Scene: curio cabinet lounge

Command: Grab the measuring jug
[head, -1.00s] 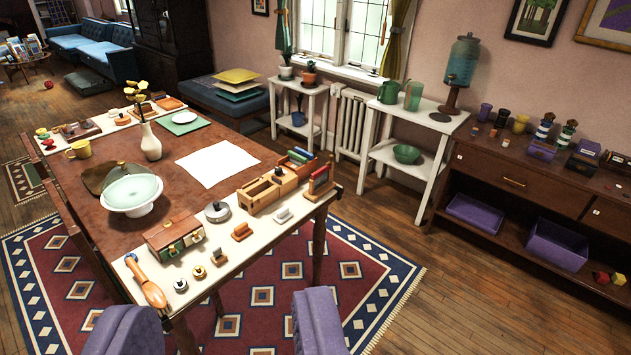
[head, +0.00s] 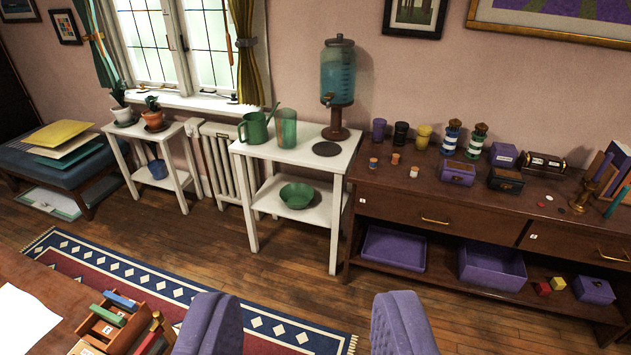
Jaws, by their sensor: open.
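A tall translucent green vessel (head: 287,130) stands upright on the white side table (head: 310,152); it looks like the measuring jug, though no markings can be made out. Close on its left is an opaque green can (head: 254,131) with a handle on its left and a thin spout-like part slanting up to the right. I cannot tell whether the two touch. My gripper (head: 305,318) shows as two purple padded fingers at the bottom edge, wide apart with nothing between them. It is well short of the side table, with floor and rug in between.
A water dispenser (head: 338,85) and a dark round disc (head: 327,149) share the tabletop; a green bowl (head: 297,194) is on the shelf below. A brown sideboard (head: 440,205) stands right, a radiator (head: 222,160) left. The dining table (head: 50,300) fills the lower left. Floor ahead is clear.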

